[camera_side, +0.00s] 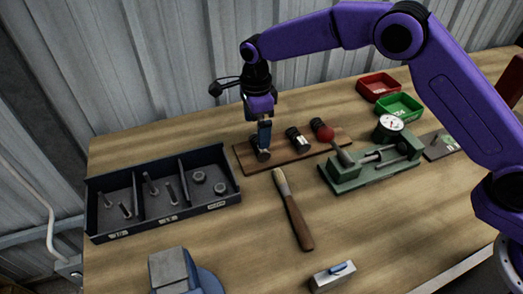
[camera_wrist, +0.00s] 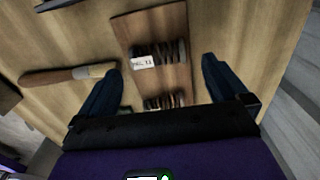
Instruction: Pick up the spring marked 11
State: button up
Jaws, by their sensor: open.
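The spring marked 11 (camera_wrist: 170,52) is a dark coil lying on a brown wooden board (camera_wrist: 150,22), with a white tag reading 11. It lies between and just beyond my open fingertips in the wrist view, with no visible contact. In the side view my gripper (camera_side: 264,146) points down at the left end of the board (camera_side: 245,158), over the leftmost spring (camera_side: 263,156), which it partly hides. A second spring (camera_wrist: 165,101) lies nearer my palm in the wrist view. In the side view a middle spring (camera_side: 297,139) and a right one (camera_side: 321,127) also lie on the board.
A dark divided tray (camera_side: 95,200) holding bolts and nuts stands left. A wooden-handled tool (camera_side: 294,210) lies in front of the board. Red (camera_side: 378,85) and green (camera_side: 400,105) bins stand behind.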

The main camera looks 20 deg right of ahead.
jog(key=shift+s+d+f, duration=0.1)
jog(key=shift+d+f, duration=0.05)
jog(key=shift+f, duration=1.3)
jog(key=shift+s+d+f, duration=0.1)
jog(key=shift+f, duration=1.35)
